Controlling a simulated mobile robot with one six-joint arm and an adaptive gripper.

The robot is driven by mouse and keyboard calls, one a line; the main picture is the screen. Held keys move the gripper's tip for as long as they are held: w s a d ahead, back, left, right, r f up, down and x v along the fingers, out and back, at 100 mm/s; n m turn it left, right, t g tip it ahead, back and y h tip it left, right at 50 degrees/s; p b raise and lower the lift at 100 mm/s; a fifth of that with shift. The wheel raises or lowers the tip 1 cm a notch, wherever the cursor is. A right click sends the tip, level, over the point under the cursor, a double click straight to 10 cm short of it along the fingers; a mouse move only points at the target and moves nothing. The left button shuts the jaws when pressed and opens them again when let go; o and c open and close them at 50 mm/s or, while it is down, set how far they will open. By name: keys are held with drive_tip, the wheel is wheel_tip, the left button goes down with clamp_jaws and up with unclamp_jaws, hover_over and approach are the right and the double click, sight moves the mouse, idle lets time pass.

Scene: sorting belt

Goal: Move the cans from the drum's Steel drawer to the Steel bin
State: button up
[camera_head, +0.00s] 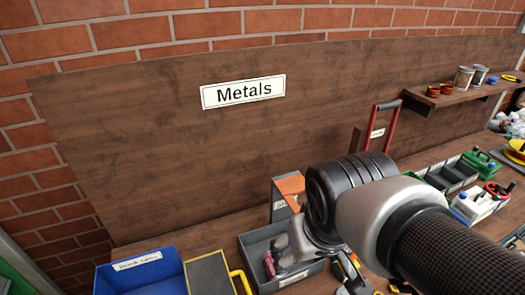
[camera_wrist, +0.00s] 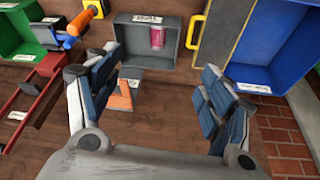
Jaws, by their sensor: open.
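My gripper (camera_wrist: 158,64) is open and empty in the wrist view, its two blue-padded fingers spread wide above the wooden bench. Beyond the fingertips is a grey open bin (camera_wrist: 183,60) with a small label I cannot read. A pink-red can (camera_wrist: 157,38) is in this bin. In the head view the same grey bin (camera_head: 252,243) is partly behind my arm, and the can (camera_head: 268,265) shows at its inner left. A grey box (camera_head: 281,207) with an orange top stands behind my gripper. I cannot tell which container is the drum's Steel drawer or the Steel bin.
A blue bin (camera_head: 137,258) stands at lower left, beside a brown panel (camera_head: 208,275) and a yellow handle (camera_head: 241,281). A red-handled frame (camera_head: 389,131) stands behind my arm. A wooden backboard with a "Metals" sign (camera_head: 243,92) closes off the back.

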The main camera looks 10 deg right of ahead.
drive_tip(key=shift+t, duration=0.4)
drive_tip(key=s, duration=0.5)
drive_tip(key=shift+s+a+r, duration=0.15)
drive_tip(key=shift+s+r, duration=0.05)
drive_tip(key=shift+r, duration=0.05)
wheel_tip(320, 180, down, 6)
drive_tip(key=b, duration=0.6)
drive_tip(key=shift+f, duration=0.15)
drive_tip(key=shift+c, duration=0.5)
